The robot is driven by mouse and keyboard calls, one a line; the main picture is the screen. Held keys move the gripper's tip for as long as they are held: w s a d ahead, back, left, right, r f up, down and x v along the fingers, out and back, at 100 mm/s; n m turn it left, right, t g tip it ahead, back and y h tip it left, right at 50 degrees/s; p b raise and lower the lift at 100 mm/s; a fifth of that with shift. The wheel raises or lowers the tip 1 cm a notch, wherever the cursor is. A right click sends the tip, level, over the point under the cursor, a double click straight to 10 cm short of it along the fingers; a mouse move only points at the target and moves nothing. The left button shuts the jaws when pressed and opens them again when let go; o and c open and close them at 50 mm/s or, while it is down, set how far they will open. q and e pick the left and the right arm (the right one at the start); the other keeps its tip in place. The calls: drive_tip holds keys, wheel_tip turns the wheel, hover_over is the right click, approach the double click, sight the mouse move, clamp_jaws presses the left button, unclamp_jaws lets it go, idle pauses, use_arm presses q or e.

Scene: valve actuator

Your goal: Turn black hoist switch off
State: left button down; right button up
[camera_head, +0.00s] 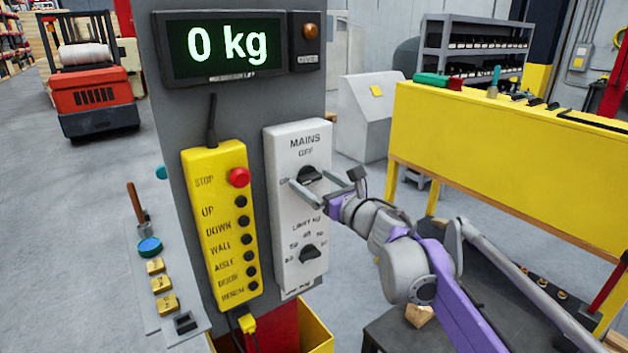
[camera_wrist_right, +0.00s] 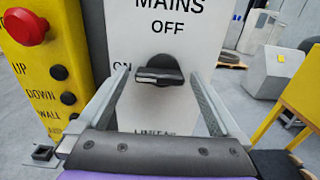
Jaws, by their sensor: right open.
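The black mains switch (camera_head: 309,175) is a rotary knob on a white panel (camera_head: 290,240) marked MAINS, with OFF printed above it and ON to its left. In the right wrist view the knob (camera_wrist_right: 160,70) has its grip bar lying roughly level, in line with the ON label. My right gripper (camera_head: 307,184) is open in front of the panel. In the wrist view its two fingers (camera_wrist_right: 161,84) stand apart, one on each side of the knob, with gaps between them and it. My left gripper is not in view.
A second black knob (camera_head: 309,253) for the kg limit sits lower on the panel. A yellow button pendant (camera_head: 226,220) with a red stop button (camera_head: 239,177) hangs close on the left. A display (camera_head: 228,46) above reads 0 kg. A yellow bench (camera_head: 500,150) stands right.

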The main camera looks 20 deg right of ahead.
drive_tip(key=shift+w, duration=0.25)
drive_tip(key=c, duration=1.3)
